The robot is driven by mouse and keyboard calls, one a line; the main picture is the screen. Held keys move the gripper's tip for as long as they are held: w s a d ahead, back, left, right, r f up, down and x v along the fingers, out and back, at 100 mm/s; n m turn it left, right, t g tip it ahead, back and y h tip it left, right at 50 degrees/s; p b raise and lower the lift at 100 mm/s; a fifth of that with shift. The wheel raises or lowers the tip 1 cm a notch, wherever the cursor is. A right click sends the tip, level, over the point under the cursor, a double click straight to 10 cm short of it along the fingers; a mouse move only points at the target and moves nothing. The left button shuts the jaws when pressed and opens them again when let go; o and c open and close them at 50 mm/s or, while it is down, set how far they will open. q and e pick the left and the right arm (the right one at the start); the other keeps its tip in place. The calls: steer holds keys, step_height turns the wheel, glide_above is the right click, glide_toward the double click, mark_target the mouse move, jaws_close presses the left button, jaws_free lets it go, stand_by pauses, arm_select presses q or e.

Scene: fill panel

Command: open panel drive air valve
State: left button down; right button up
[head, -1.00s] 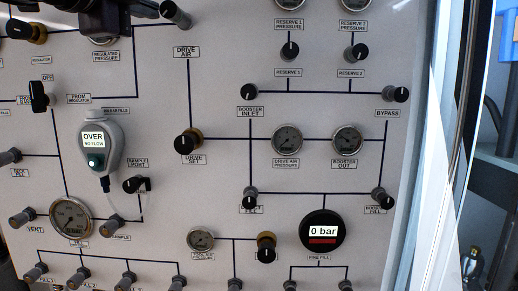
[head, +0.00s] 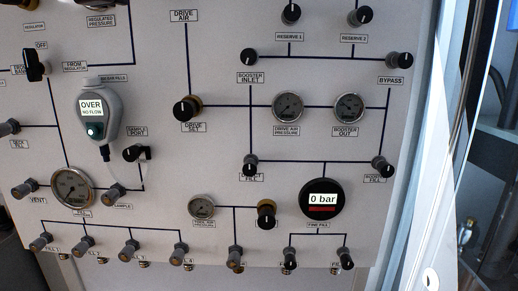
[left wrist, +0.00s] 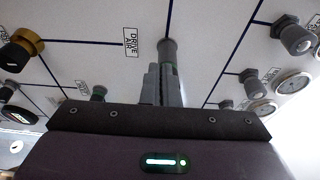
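The DRIVE AIR label (left wrist: 131,42) is in the left wrist view, and also at the top of the head view (head: 184,15). Beside it in the left wrist view, the drive air valve knob (left wrist: 168,51) is a grey cylinder on a dark line. The valve is outside the head view. My left gripper (left wrist: 164,72) points at this knob, its two grey fingers close together at the knob's near end. I cannot tell whether they grip it or only stand in front of it. My right gripper is in neither view.
The DRIVE SET knob (head: 186,108) is below on the same line. Gauges (head: 288,107), a grey flow meter (head: 97,112) and several small valves surround it. In the left wrist view, other knobs (left wrist: 297,37) stick out on the right. The panel's right edge meets a bright frame.

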arm_select(q)
steer(key=shift+f, duration=0.2)
steer(key=s+b, duration=0.2)
steer(key=s, duration=0.4)
steer(key=shift+a, duration=0.25)
